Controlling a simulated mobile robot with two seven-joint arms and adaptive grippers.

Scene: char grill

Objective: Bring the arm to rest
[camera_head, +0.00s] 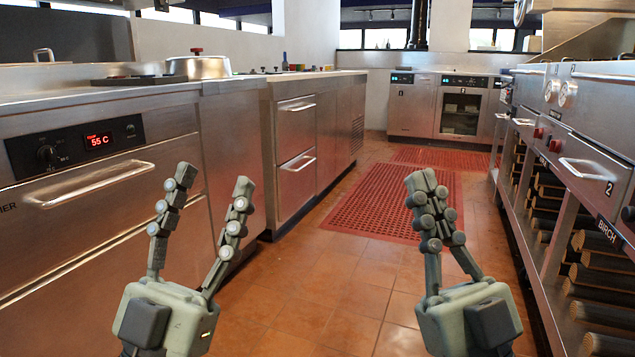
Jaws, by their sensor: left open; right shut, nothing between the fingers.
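My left gripper (212,198) is at the lower left, pointing up, with its two fingers spread apart and nothing between them. It shows in front of the steel drawer unit (90,215) with the red 55 C display. My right gripper (428,195) is at the lower centre right, also pointing up. Its fingers are together at the tips and hold nothing. It shows against the tiled floor and the red mat. Most of both arms is below the picture's edge.
A lidded pot (198,67) stands on the left counter. A red perforated mat (375,203) lies in the aisle on the tiled floor (325,285), which is clear. On the right is a steel grill unit (590,110) with logs (604,282) below. Ovens (435,105) stand at the back.

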